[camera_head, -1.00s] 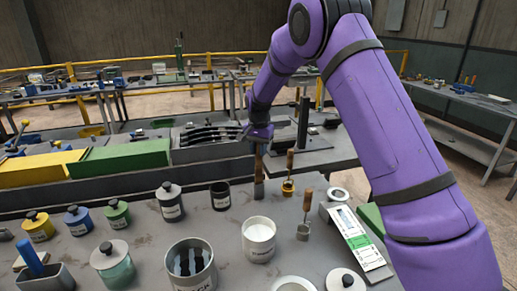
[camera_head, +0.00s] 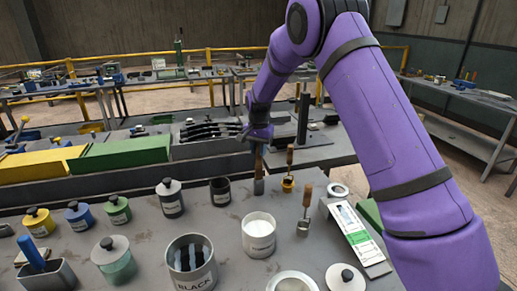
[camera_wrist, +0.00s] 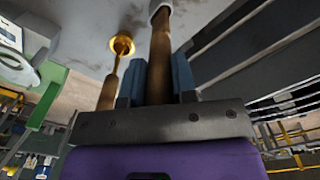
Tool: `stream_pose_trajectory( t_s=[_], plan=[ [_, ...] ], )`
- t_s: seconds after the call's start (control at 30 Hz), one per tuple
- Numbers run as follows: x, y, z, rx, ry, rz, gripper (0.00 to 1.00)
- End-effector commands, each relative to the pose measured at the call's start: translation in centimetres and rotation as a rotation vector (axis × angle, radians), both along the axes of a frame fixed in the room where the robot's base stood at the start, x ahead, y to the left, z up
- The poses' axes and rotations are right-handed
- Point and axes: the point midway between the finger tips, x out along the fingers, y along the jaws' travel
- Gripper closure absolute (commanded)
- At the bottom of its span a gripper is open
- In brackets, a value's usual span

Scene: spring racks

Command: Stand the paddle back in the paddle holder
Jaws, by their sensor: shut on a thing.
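My gripper (camera_head: 258,136) points down at the back of the near bench, shut on a brown wooden handle, which I take to be the paddle (camera_head: 258,160). In the wrist view the handle (camera_wrist: 160,62) runs between the two blue fingers of my gripper (camera_wrist: 164,75). Its lower end is a grey part (camera_head: 258,186) near the bench top; I cannot tell whether it touches. I cannot tell for sure which thing is the paddle holder. A grey box (camera_head: 58,279) with a blue handle (camera_head: 32,254) standing in it is at the front left.
Close right of my gripper stand a wooden-handled brass tool (camera_head: 289,184) and a wooden-handled grey tool (camera_head: 304,226). A dark cup (camera_head: 220,193), a white tin (camera_head: 259,240) and a black-labelled tin (camera_head: 192,276) stand nearby. Several lidded jars (camera_head: 171,204) line the left.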

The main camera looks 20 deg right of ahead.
Motion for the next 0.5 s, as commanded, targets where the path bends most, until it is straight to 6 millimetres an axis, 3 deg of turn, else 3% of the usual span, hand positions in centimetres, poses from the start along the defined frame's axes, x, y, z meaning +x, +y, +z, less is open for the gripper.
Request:
stream_pose_trajectory(
  t_s=[0.5],
  plan=[
    [0.01, 0.00, -0.93, 0.000, 0.000, 0.000, 0.98]
  ],
)
